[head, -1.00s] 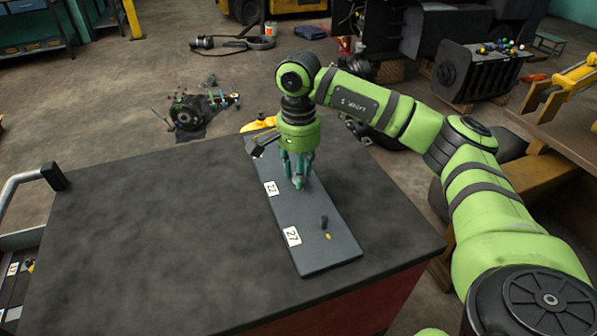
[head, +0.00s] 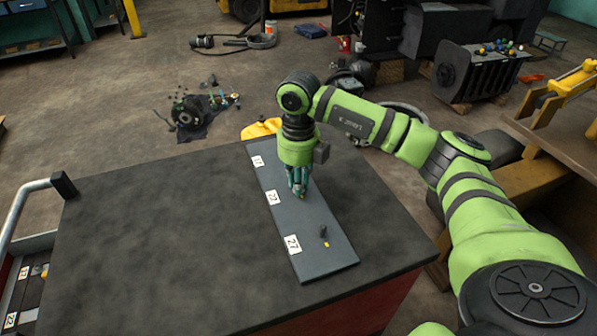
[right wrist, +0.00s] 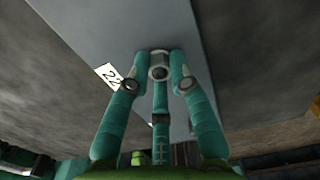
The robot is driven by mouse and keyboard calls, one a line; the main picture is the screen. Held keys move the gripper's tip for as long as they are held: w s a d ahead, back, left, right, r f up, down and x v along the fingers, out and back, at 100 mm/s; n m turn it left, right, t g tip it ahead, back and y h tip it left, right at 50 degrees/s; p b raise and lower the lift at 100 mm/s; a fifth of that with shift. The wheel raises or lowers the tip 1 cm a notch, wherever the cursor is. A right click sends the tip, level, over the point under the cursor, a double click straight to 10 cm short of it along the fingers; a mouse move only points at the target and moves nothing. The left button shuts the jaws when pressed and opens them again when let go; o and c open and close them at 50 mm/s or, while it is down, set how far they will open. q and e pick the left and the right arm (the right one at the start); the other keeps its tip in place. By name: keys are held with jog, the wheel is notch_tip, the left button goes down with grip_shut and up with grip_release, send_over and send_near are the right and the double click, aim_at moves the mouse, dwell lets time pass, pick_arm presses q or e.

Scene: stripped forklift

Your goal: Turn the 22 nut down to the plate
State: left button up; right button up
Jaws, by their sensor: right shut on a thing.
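The long grey plate (head: 318,255) lies on the dark bench top, with white labels 17, 22 and 27 along its left edge. My right gripper (head: 299,193) points down at the plate beside the 22 label (head: 273,198). In the right wrist view its teal fingers (right wrist: 160,82) are closed around the 22 nut (right wrist: 159,60), a small metal part mostly hidden by the fingertips. How far the nut stands above the plate cannot be told. The 22 label (right wrist: 108,76) shows left of the fingers there. My left gripper is not in view.
A dark stud (head: 323,231) with a yellow mark stands by the 27 label (head: 292,244). A yellow object (head: 262,128) lies at the bench's far edge. The bench top (head: 150,240) left of the plate is clear. An open drawer (head: 30,270) is at far left.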

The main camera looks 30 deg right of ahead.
jog(key=m+p, duration=0.1)
jog(key=m, duration=0.4)
jog(key=shift+r+m, duration=0.1)
jog(key=shift+m, duration=0.3)
jog(key=o, duration=0.6)
jog(key=shift+m, duration=0.4)
jog(key=o, duration=0.3)
jog(key=shift+f, duration=0.2)
jog(key=shift+o, duration=0.2)
jog(key=shift+r, duration=0.15)
notch_tip(320, 180, up, 12)
